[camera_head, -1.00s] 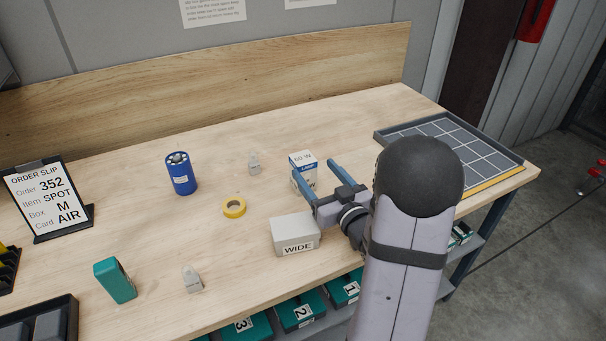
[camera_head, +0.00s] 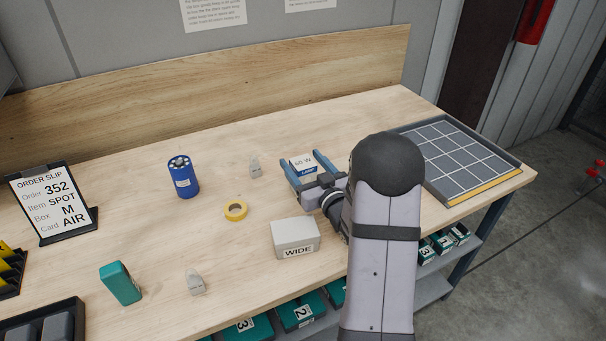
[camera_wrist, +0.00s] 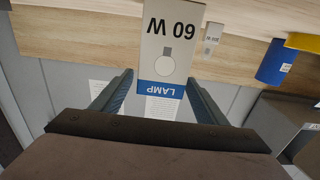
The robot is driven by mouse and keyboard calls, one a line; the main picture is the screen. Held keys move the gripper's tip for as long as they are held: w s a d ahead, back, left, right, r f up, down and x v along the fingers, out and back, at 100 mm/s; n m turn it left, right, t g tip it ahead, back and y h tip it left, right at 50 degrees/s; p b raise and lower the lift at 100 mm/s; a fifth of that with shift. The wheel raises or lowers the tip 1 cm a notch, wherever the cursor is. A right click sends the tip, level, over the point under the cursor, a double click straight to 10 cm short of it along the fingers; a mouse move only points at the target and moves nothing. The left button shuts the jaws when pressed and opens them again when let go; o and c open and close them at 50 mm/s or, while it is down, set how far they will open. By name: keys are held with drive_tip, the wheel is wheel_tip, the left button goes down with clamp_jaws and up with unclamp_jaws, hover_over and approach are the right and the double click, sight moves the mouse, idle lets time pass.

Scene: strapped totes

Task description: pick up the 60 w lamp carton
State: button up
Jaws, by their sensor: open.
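The 60 W lamp carton (camera_head: 303,163) is a small white box with a blue band, standing on the bench right of centre. In the wrist view the carton (camera_wrist: 169,50) appears upside down, with "60 W", a bulb picture and "LAMP" on its face. My gripper (camera_head: 303,162) is open, with one blue finger on each side of the carton in the head view. In the wrist view the fingertips (camera_wrist: 160,78) lie to either side of the carton's blue end, with gaps visible. The carton's lower part is hidden by my gripper in the head view.
A grey box marked WIDE (camera_head: 296,238) stands just in front of my gripper. A yellow tape roll (camera_head: 235,210), a blue cylinder (camera_head: 183,178) and a small grey piece (camera_head: 255,168) are to the left. A gridded tray (camera_head: 478,191) lies at right.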

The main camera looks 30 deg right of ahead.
drive_tip(key=shift+w, duration=0.1)
drive_tip(key=c, duration=1.2)
drive_tip(key=shift+o, duration=0.2)
drive_tip(key=shift+r, duration=5)
